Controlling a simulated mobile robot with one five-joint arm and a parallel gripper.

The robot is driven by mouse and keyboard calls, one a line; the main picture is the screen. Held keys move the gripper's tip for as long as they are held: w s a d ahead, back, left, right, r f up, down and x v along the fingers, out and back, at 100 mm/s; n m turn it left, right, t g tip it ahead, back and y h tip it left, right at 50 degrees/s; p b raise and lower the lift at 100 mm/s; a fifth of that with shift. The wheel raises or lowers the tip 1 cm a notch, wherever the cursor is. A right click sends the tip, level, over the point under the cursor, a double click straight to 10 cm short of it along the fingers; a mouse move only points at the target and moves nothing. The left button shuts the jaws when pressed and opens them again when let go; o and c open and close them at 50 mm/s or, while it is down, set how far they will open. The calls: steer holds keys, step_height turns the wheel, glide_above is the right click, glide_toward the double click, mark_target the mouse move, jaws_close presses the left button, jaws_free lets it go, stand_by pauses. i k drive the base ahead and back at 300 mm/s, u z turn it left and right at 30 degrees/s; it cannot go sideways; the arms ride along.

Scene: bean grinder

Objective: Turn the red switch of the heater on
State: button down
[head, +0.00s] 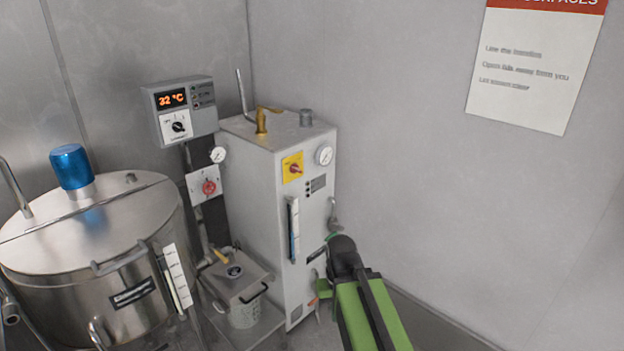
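A tall white cabinet (262,215), which looks like the heater, stands in the corner. A red rotary switch (294,169) sits on a yellow plate high on its front, its handle small and slightly tilted. A second red knob (208,187) is on a white plate left of the cabinet. My green and black arm comes up from the bottom. Its black end, my gripper (340,246), is in front of the cabinet's lower right edge, below and right of the red switch and apart from it. Its fingers cannot be made out clearly.
A control box (181,108) reading 32 °C has a black dial. A steel tank (95,255) with a blue motor (72,166) stands left. Open room lies right, before the bare wall (430,180).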

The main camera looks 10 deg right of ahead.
mark_target(294, 166)
steer(key=u, duration=0.2)
steer(key=i, duration=0.75)
steer(key=z, duration=0.2)
steer(key=k, duration=1.3)
steer(key=u, duration=0.75)
steer(key=i, duration=0.95)
